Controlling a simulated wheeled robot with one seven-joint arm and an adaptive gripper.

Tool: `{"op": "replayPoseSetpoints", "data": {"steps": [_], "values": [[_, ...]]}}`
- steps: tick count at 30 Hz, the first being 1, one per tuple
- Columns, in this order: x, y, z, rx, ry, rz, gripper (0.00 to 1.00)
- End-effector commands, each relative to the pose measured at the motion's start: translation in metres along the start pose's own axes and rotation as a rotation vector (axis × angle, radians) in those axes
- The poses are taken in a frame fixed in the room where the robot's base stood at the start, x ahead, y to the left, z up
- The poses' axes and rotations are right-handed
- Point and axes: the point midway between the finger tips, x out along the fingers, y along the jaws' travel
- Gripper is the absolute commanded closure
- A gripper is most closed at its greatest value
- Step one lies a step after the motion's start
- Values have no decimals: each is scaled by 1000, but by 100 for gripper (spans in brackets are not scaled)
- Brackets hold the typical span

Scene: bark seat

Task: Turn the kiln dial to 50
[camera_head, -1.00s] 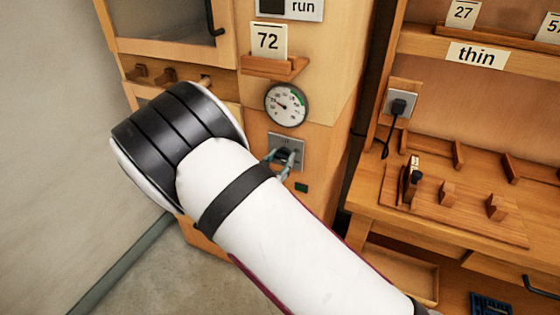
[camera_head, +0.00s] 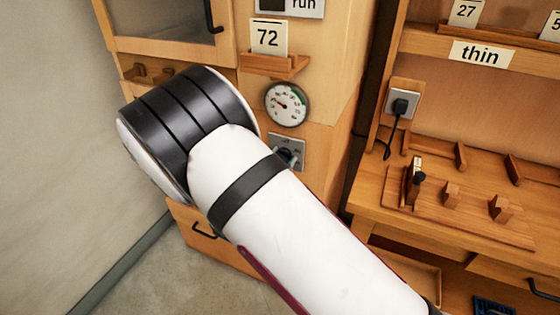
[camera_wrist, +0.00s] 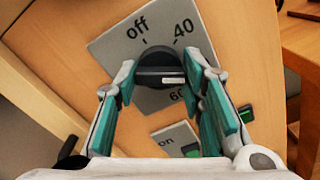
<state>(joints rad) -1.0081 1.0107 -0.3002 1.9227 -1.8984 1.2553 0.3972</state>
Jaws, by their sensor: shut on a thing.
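The kiln dial is a dark round knob (camera_wrist: 160,66) on a grey plate (camera_wrist: 112,45) marked "off", "40" and a partly hidden "60" in the wrist view. A white mark shows on the knob's lower right; the exact setting it points to is hard to tell. My gripper (camera_wrist: 163,74) is shut on the knob, one teal-lined finger on each side. In the head view the dial plate (camera_head: 298,141) shows just past my wrist, which hides part of the knob and fingers.
A round gauge (camera_head: 287,104) sits above the dial, below a card reading "72" (camera_head: 268,38) on a small ledge. A green button (camera_wrist: 246,113) and an "on" plate (camera_wrist: 168,141) are near the fingers. A wooden bench (camera_head: 400,225) stands to the right.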

Motion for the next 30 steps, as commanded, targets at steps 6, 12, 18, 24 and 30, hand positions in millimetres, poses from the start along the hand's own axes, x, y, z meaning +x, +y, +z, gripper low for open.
{"op": "replayPoseSetpoints", "data": {"steps": [6,12,18,24,30], "values": [[0,0,-1,-1,2,0,59],[0,0,0,-1,1,0,43],[-1,0,0,-1,1,0,43],[-21,1,-1,-2,3,2,43],[-62,1,-1,-1,4,3,43]]}}
